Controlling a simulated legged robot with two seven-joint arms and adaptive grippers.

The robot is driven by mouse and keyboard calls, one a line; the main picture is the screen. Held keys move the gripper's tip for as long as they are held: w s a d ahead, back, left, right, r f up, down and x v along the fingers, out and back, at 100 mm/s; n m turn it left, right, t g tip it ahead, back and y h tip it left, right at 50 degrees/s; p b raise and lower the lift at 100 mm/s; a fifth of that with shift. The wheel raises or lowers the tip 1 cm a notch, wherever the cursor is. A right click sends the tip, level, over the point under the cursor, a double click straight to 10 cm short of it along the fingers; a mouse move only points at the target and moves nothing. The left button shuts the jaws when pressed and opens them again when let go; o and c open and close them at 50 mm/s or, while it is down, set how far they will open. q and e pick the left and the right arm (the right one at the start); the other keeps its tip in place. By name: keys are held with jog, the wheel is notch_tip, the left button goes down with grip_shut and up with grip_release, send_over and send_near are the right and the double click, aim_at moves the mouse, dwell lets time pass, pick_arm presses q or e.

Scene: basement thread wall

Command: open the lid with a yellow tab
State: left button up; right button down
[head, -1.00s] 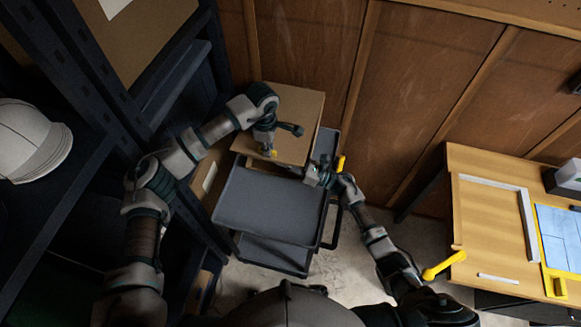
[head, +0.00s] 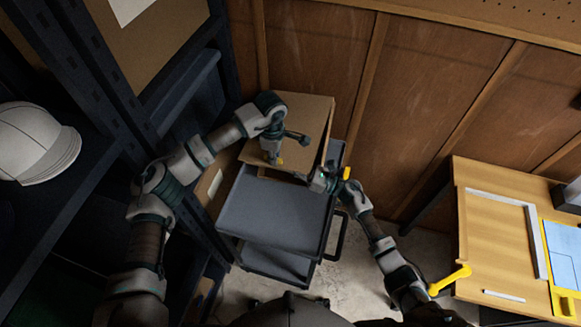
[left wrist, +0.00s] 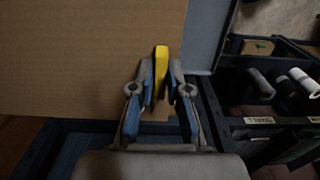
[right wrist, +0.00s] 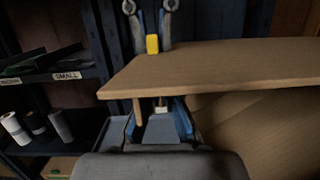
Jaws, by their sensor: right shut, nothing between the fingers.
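The lid (head: 297,118) is a flat tan board on a tan box (head: 212,182) in the corner. Its yellow tab (left wrist: 161,72) stands at the front edge. My left gripper (head: 273,158) comes from above; in the left wrist view its fingers sit on both sides of the tab, touching it. In the right wrist view the lid (right wrist: 215,68) is seen edge-on with a gap under its near edge. My right gripper (right wrist: 160,118) is shut and empty, low at that edge; the lid partly hides its fingertips. The left fingers and tab (right wrist: 152,44) show above the lid.
A dark grey cart (head: 275,212) stands right in front of the box. Dark shelving with a white cap (head: 35,142) is on the left. Wood panelling closes off the back. A wooden workbench (head: 490,235) is at the right, with bare floor between it and the cart.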

pick_arm(q)
jog(key=shift+o, duration=1.3)
jog(key=shift+a+f, duration=0.1)
jog(key=shift+f, duration=0.3)
pick_arm(e)
jog(key=shift+a+r, duration=0.1)
jog(key=shift+r, duration=0.65)
pick_arm(q)
jog(key=shift+s, duration=0.1)
jog(key=shift+r, duration=0.2)
pick_arm(e)
jog(key=shift+f, duration=0.15)
